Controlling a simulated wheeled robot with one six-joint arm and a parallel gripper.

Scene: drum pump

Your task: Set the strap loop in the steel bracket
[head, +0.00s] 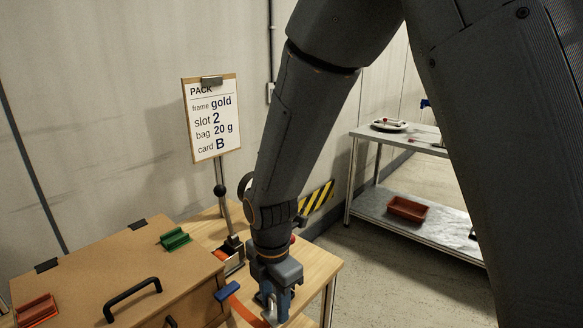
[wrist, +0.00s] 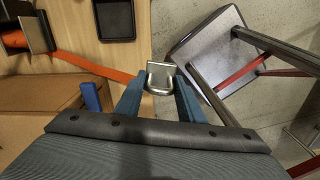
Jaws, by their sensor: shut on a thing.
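In the wrist view, my gripper (wrist: 160,92) has its two blue fingers closed on a steel loop (wrist: 159,78), a small plate with a rounded bar. An orange strap (wrist: 95,67) runs from it to the upper left; its end is hidden behind the left finger. The strap comes from a steel bracket-like holder (wrist: 38,32) on the table, with more orange strap inside it. In the head view, my gripper (head: 275,303) is low, near the table's front edge, with the strap (head: 245,312) to its left. The steel holder (head: 235,254) stands behind it. I cannot tell another bracket apart.
A brown box (head: 95,270) with a black handle and a blue clip (head: 227,291) stands left of my gripper. A black tray (wrist: 115,18) is on the table in the wrist view. A shelf table (head: 400,137) with a red bin (head: 407,209) stands back right.

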